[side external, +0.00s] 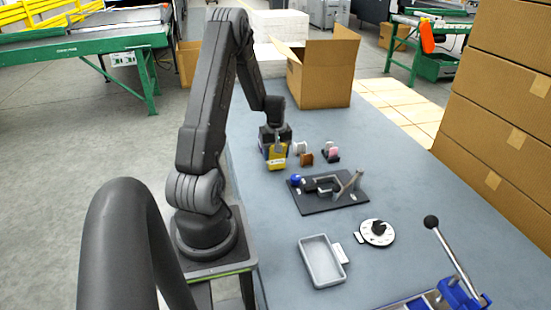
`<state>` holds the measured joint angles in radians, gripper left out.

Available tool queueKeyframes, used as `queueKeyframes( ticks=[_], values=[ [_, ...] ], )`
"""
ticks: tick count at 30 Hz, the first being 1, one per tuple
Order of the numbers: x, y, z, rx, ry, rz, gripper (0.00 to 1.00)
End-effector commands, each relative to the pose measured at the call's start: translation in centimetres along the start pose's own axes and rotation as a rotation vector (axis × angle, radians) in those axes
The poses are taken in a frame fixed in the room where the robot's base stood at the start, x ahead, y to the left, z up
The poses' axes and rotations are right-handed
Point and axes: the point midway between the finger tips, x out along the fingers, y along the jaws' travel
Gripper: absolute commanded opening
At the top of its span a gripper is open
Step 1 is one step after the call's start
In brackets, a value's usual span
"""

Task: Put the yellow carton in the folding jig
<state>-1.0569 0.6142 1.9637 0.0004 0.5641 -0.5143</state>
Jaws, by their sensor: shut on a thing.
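The yellow carton (276,159) is held in my gripper (275,146), towards the far left of the blue-grey table. The gripper is shut on it, and the dark jaws hide its upper part. I cannot tell whether the carton touches the table. A dark flat plate with grey brackets and a blue ball knob, which looks like the folding jig (325,198), lies nearer the camera and to the right of the carton. I see no carton in it.
A brown block (306,159), a white item (299,148) and a pink item (331,151) stand right of the carton. A white dial (377,232), a grey tray (321,262) and a blue lever device (458,292) are nearer. An open box (322,72) stands behind.

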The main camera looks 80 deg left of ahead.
Motion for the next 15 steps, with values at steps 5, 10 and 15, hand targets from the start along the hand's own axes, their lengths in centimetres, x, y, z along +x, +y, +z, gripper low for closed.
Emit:
queueKeyframes(
  ticks=[5,10,15],
  values=[
    [-3.8,0.0,-0.1,0.0,0.005,0.003,0.36],
    [-6.8,0.0,-0.1,0.0,0.004,0.003,0.36],
    [-8.1,1.2,0.8,0.006,0.001,0.001,0.36]
  ],
)
